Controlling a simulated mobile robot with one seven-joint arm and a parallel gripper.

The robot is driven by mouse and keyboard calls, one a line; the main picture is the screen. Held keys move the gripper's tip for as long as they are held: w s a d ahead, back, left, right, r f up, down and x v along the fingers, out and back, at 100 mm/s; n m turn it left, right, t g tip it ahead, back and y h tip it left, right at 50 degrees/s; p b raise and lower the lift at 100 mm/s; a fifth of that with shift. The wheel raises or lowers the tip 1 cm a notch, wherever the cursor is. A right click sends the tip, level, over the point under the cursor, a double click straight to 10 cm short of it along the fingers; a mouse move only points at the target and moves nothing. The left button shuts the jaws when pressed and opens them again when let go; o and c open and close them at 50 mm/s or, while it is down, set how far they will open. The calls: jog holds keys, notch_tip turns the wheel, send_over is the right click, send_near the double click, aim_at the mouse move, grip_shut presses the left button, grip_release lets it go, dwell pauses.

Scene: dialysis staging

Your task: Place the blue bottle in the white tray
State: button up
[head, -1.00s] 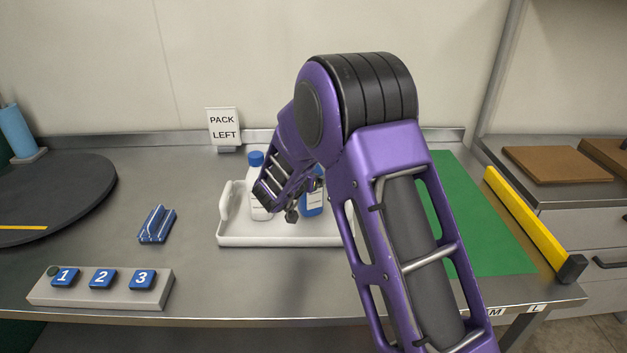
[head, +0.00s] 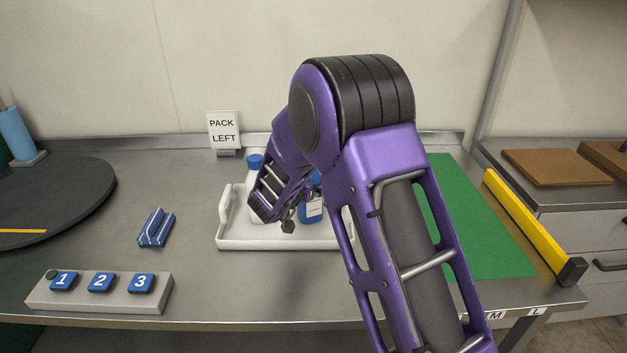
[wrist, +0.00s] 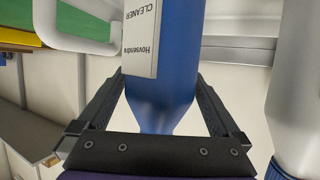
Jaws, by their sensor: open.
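The blue bottle (head: 311,210) stands upright inside the white tray (head: 270,243), partly hidden behind my arm. In the wrist view the blue bottle (wrist: 172,75), with a white "CLEANER" label, lies between the two fingers of my gripper (wrist: 158,105). The fingers are open, with a visible gap on the right side. The bottle's cap end is hidden by my gripper's base. In the head view my gripper (head: 290,216) is small and beside the bottle. The tray's raised handle (wrist: 75,30) shows at the upper left of the wrist view.
A white bottle with a blue cap (head: 255,162) stands in the tray left of the blue bottle. A blue rack (head: 156,228), a numbered button box (head: 100,290) and a dark round plate (head: 60,200) lie to the left. A green mat (head: 480,220) and yellow bar (head: 530,222) are right.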

jog(key=p+v, duration=0.1)
jog(key=v, duration=0.9)
jog(key=shift+s, duration=0.2)
